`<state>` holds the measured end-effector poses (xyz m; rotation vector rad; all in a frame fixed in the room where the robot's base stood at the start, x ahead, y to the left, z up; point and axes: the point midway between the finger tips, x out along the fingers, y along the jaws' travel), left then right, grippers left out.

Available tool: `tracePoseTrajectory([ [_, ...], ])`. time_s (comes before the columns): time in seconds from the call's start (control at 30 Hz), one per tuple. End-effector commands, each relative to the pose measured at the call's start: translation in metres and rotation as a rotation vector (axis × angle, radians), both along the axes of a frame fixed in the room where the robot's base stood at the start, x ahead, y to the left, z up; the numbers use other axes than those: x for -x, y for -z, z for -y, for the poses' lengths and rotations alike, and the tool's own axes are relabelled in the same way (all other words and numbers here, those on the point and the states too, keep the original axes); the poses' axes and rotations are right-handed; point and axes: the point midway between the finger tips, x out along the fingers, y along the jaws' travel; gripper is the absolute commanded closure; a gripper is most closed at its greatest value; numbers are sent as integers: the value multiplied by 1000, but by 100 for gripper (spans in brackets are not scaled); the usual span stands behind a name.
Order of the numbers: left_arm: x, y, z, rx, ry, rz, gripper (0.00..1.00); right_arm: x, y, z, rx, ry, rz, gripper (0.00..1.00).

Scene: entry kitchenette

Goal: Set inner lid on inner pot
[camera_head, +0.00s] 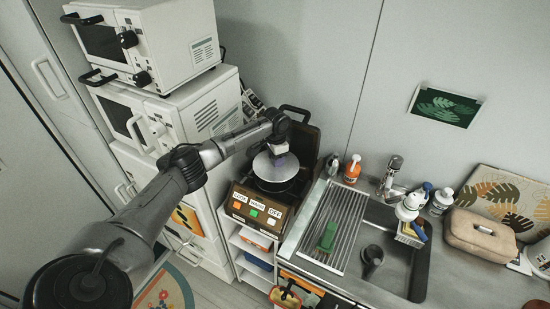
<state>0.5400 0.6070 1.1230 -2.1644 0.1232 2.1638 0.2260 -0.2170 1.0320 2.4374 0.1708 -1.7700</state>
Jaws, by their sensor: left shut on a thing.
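The inner lid (275,170) is a flat light-grey disc. My left gripper (279,154) reaches over it from above and is shut on the middle of its top. The inner pot (279,187) is dark and sits in the top of a brown cooker (255,212) with labelled buttons on its front. The lid is over the pot and hides much of its opening. I cannot tell whether the lid touches the rim. My right gripper is not in view.
The cooker's dark outer lid (305,137) stands open behind. The cooker rests on a white shelf unit (246,244). White stacked ovens (175,50) stand to the left. A sink (385,265) with a drying rack (331,228) and bottles lies to the right.

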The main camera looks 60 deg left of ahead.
Motion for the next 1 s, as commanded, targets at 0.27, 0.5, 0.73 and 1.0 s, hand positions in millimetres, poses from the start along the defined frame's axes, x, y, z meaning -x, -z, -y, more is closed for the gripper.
tracePoseTrajectory([
  [0.27,0,4,-8,0,319,0,87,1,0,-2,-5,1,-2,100],
  [0.5,-1,4,-8,-1,410,1,87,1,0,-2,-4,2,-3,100],
  [0.73,-1,4,-8,-1,413,0,87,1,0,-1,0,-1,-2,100],
  [1.0,0,3,-8,0,411,0,87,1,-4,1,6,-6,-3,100],
])
